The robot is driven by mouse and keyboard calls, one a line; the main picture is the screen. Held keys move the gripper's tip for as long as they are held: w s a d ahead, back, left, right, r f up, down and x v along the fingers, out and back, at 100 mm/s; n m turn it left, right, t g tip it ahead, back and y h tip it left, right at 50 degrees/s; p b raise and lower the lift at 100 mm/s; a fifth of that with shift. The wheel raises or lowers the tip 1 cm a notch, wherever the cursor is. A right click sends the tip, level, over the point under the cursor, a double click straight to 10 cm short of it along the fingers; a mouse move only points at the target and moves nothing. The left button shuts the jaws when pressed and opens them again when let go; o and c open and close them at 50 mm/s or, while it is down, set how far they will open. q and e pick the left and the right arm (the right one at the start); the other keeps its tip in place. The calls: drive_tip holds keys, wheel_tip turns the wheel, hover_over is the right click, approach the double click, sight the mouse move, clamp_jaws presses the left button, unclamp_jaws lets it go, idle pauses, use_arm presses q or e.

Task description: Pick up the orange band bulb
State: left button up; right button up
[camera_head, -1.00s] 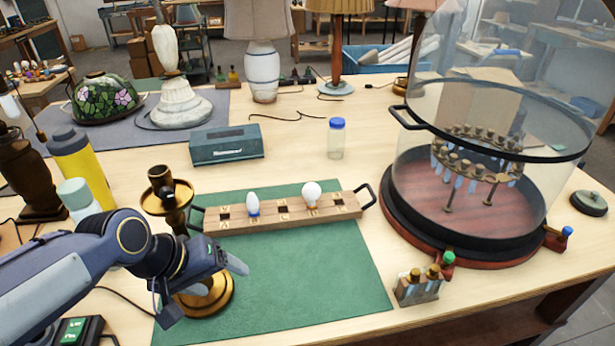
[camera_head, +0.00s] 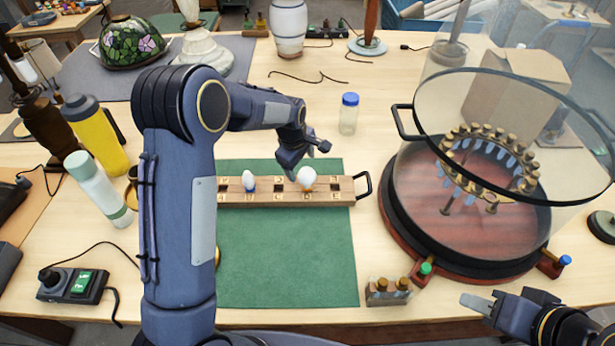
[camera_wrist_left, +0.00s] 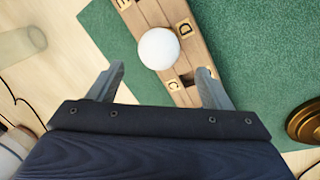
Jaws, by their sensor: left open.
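The orange band bulb (camera_head: 306,178) stands upright in the wooden rack (camera_head: 335,190), its white round globe above an orange band. The left wrist view shows its white globe (camera_wrist_left: 158,49) from above; its band is hidden there. My left gripper (camera_head: 308,160) is above and behind the rack near this bulb. In the left wrist view my left gripper (camera_wrist_left: 161,72) is open and empty, with the globe just beyond the fingertips, between their lines. A blue-banded bulb (camera_head: 249,182) stands further left in the rack. My right gripper (camera_head: 490,303) is at the lower right; its jaw gap is unclear.
The rack lies on a green mat (camera_head: 290,260), mostly clear in front. A glass bell jar on a round base (camera_head: 400,215) stands right. A blue-capped jar (camera_head: 348,115) is behind the rack. My left arm hides much of the brass lamp base.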

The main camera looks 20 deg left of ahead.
sight(306, 171)
use_arm(q)
drive_tip(key=b+x, duration=0.1)
drive_tip(key=x, duration=0.1)
drive_tip(key=d+b+x, duration=0.1)
drive_tip(key=x, duration=0.2)
drive_tip(key=shift+r, duration=0.1)
